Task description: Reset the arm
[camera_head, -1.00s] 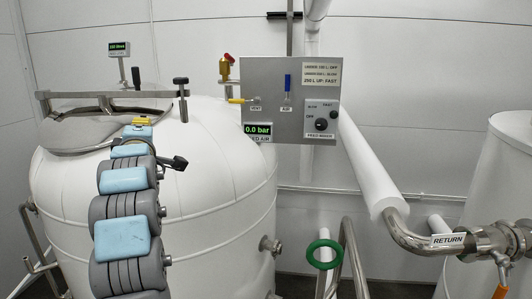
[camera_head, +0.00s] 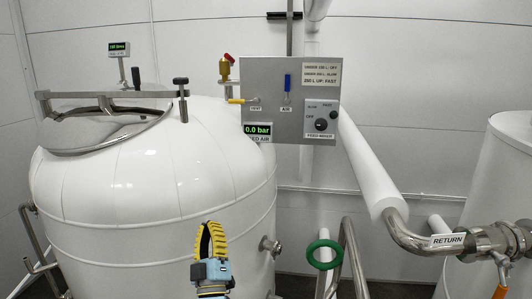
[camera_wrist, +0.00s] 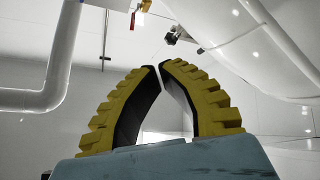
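My gripper (camera_head: 211,226) is in the lower middle of the head view, in front of the white tank (camera_head: 130,220), with its yellow ribbed fingers pointing up. In the wrist view, the two fingers (camera_wrist: 160,65) arch towards each other and their tips meet or nearly meet. Nothing shows between them. Only the blue-and-grey wrist end of my arm shows below the fingers in the head view; the rest is out of view.
A control panel (camera_head: 270,85) with a 0.0 bar display (camera_head: 257,130) hangs behind the tank. The steel lid (camera_head: 105,128) is on the tank top. A green ring handle (camera_head: 323,254) and a RETURN pipe (camera_head: 405,235) stand to the right.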

